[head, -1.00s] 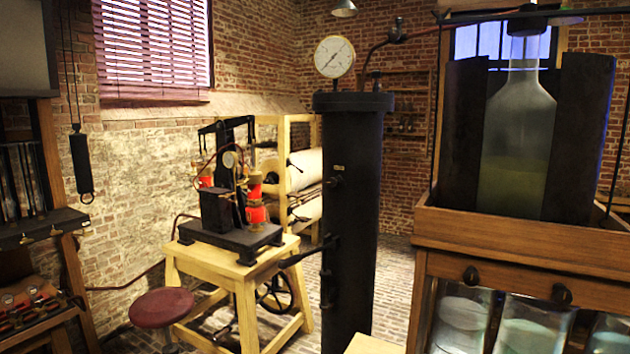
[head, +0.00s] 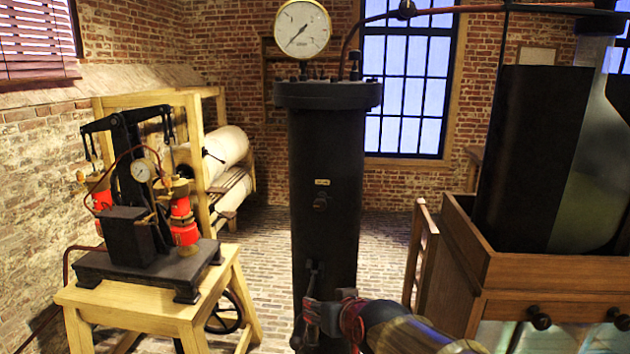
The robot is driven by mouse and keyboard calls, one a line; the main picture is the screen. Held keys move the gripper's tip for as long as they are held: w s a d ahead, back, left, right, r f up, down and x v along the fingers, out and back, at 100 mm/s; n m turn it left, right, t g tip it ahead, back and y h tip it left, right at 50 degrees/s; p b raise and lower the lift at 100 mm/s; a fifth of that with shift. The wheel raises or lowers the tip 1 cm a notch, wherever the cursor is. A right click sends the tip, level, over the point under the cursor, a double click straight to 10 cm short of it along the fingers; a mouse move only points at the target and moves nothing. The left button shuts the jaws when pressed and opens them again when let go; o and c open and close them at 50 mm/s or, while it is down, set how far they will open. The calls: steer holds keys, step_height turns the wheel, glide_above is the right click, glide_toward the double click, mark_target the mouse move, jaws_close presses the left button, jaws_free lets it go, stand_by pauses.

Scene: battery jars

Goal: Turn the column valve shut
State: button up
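The tall black column (head: 325,220) stands upright in the middle of the head view, with a round white gauge (head: 302,29) on top. A small dark knob (head: 320,203) sits on its front, below a little plate. Lower down is a dark upright valve handle (head: 313,277). My gripper (head: 312,318) reaches in from the lower right and is at the lower part of this handle, against the column in the picture. It overlaps the fittings there. I cannot tell whether its fingers are closed around the handle or only beside it.
A wooden stand (head: 160,300) with a black apparatus and red cylinders is at the left. Behind it is a wooden frame with white rolls (head: 225,150). A wooden cabinet (head: 560,270) with a large glass jar stands at the right. Brick floor shows between.

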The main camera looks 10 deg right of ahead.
steer(key=w+a+r+m+t+h+p, duration=0.1)
steer(key=w+r+t+p, duration=0.1)
steer(key=w+r+p, duration=0.35)
steer(key=w+r+t+h+p, duration=0.1)
steer(key=w+r+p, duration=0.1)
steer(key=w, duration=0.7)
steer(key=m+t+h+p, duration=0.3)
steer(key=h+p, duration=0.2)
steer(key=p, duration=0.4)
glide_toward(320, 205)
steer(key=w, duration=0.4)
steer(key=x, duration=0.3)
steer(key=d+p+x, duration=0.1)
steer(key=x, duration=0.3)
steer(key=shift+d+f, duration=0.1)
steer(key=shift+c, duration=1)
steer(key=c, duration=0.9)
